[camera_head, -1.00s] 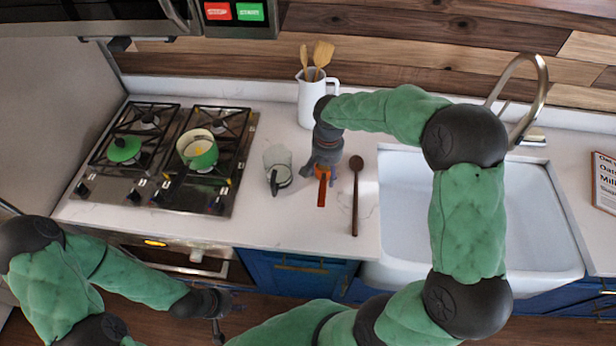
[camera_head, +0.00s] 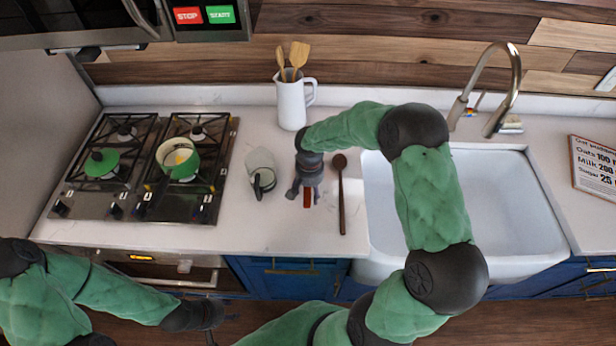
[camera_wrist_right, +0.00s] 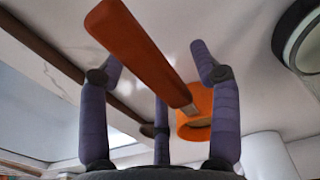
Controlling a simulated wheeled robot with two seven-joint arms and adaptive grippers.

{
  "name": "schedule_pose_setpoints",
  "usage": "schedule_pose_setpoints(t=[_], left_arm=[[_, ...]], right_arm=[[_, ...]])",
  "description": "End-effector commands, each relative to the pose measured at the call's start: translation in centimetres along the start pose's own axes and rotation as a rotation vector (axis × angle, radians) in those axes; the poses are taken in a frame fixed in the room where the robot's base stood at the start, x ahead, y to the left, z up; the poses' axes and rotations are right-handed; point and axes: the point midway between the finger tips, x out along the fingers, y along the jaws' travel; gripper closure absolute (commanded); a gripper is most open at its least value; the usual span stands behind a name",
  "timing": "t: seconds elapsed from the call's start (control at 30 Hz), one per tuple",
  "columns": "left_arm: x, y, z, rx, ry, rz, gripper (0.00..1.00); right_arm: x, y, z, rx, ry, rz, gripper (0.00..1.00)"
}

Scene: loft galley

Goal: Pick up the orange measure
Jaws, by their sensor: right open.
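The orange measure (camera_head: 307,198) lies on the white counter, mostly hidden under my right gripper in the head view. In the right wrist view its long orange handle (camera_wrist_right: 140,50) runs between the spread fingers, with its orange cup (camera_wrist_right: 197,112) near the right finger. My right gripper (camera_head: 305,194) is open above and around the measure; its fingers (camera_wrist_right: 158,75) stand apart from the handle. My left gripper (camera_head: 222,322) is low in front of the counter, away from the measure. Its fingers are too small to judge.
A clear measuring cup (camera_head: 262,172) stands just left of my right gripper, and a dark wooden spoon (camera_head: 341,195) lies just right. A white jug (camera_head: 291,105) with wooden utensils stands behind.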

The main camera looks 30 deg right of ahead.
Motion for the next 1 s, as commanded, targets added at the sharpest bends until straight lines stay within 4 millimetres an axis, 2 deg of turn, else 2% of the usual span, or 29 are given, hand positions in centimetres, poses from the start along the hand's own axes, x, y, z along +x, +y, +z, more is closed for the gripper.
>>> schedule_pose_setpoints(t=[0.13, 0.17, 0.37, 0.77, 1.0], left_arm=[[0.0, 0.0, 0.0, 0.000, 0.000, 0.000, 0.60], [0.0, 0.0, 0.0, 0.000, 0.000, 0.000, 0.60], [0.0, 0.0, 0.0, 0.000, 0.000, 0.000, 0.60], [-0.1, 0.0, 0.0, 0.000, 0.000, 0.000, 0.60], [-0.2, 0.1, 0.0, 0.000, 0.000, 0.000, 0.60]], right_arm=[[-0.1, 0.0, 0.0, 0.000, 0.001, 0.000, 0.37], [-0.1, 0.0, 0.0, 0.000, 0.001, 0.000, 0.42], [-0.1, 0.0, 0.0, 0.000, 0.001, 0.000, 0.99], [-0.4, 0.0, -0.1, 0.000, 0.001, 0.000, 1.00], [-2.7, -0.1, -0.2, 0.000, 0.006, -0.002, 1.00]])
